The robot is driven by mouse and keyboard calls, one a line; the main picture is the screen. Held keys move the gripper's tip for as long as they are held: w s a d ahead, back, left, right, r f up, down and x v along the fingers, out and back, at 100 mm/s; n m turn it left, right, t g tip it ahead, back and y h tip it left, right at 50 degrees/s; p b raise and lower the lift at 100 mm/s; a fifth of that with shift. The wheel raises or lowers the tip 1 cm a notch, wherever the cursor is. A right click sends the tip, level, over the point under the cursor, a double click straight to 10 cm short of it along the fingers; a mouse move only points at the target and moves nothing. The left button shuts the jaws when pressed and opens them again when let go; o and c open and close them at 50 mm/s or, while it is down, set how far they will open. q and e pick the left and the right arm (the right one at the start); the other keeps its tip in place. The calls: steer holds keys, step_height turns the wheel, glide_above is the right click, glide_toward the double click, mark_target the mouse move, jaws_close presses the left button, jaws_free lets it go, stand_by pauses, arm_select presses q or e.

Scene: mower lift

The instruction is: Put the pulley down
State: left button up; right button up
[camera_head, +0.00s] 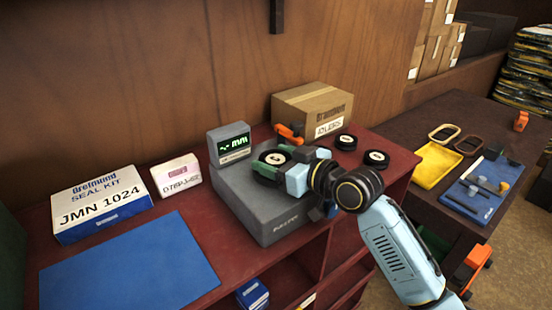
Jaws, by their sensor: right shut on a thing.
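My right gripper (284,168) reaches in from the lower right over a grey machine box (268,219) on the red bench. It is shut on a black pulley (273,157) with a pale hub, at the top of the box. I cannot tell whether the pulley touches the box top. Two similar black wheels with pale hubs, one at the back (346,142) and one at the right (376,158), lie on the bench beyond the gripper. My left gripper is out of the picture.
A small monitor (230,144) stands behind the grey box. A cardboard box (313,108) and an orange tool (289,134) are behind. A seal kit box (98,204), a small white box (176,176) and a bare blue mat (130,264) lie left.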

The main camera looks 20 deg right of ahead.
steer(key=shift+f, duration=0.1)
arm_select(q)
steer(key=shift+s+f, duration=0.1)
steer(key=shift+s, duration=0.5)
arm_select(e)
steer(key=o, duration=1.2)
arm_select(q)
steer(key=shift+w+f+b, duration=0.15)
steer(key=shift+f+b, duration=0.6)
steer(key=shift+b, duration=0.05)
arm_select(e)
steer(key=shift+v, duration=6.05)
